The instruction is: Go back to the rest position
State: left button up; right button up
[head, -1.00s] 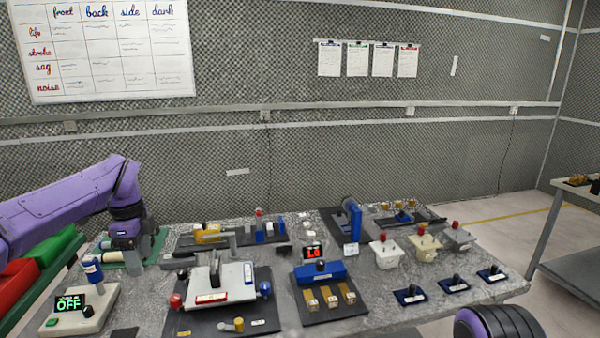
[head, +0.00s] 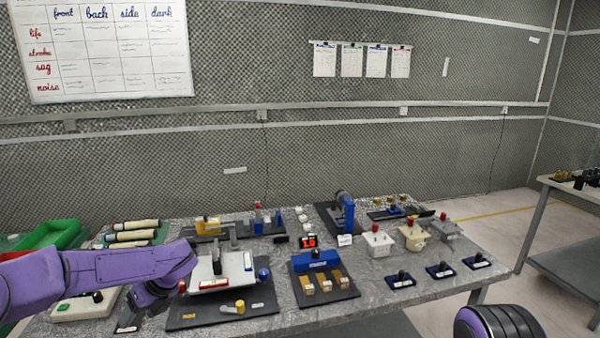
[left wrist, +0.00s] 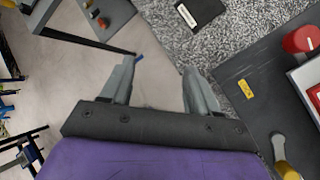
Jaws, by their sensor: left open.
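My left arm (head: 100,273) reaches in from the left over the table's front left part, its wrist bent down beside the grey-and-white fixture. My left gripper (left wrist: 159,72) is open in the left wrist view, with nothing between its two grey fingers. It points down past the table edge, with pale floor below. The fingers are hard to make out in the head view. Only a rounded purple and black part of my right arm (head: 497,325) shows at the bottom right, and its gripper is out of view.
The table (head: 400,308) carries the fixture (head: 222,273) on a dark mat, a blue block stand (head: 317,260) and several switch boxes. Cream rollers (head: 132,236) lie behind my left arm. A green bin (head: 50,236) stands left. A side table (head: 555,220) stands right.

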pick_arm(q)
jog(key=s+d+f+m+t+y, duration=0.1)
jog(key=s+d+f+m+t, duration=0.15)
jog(key=s+f+m, duration=0.6)
jog(key=s+d+f+m+t+y, duration=0.15)
jog(key=s+f+m+t, duration=0.25)
jog(key=f+m, duration=0.85)
jog(key=s+d+f+m+g+h, duration=0.1)
jog(key=s+d+f+m+h, duration=0.15)
jog(key=s+m, duration=0.85)
jog(key=s+d+f+m+g+h, duration=0.15)
jog(key=s+m+h, duration=0.25)
jog(key=s+m, duration=0.65)
notch_tip(320, 180, down, 10)
jog(key=s+n+b, duration=0.2)
jog(key=b, duration=0.8)
jog(key=shift+a, duration=0.2)
jog(key=shift+w+n, duration=0.1)
jog(key=shift+n, duration=0.15)
jog(key=shift+c, duration=0.2)
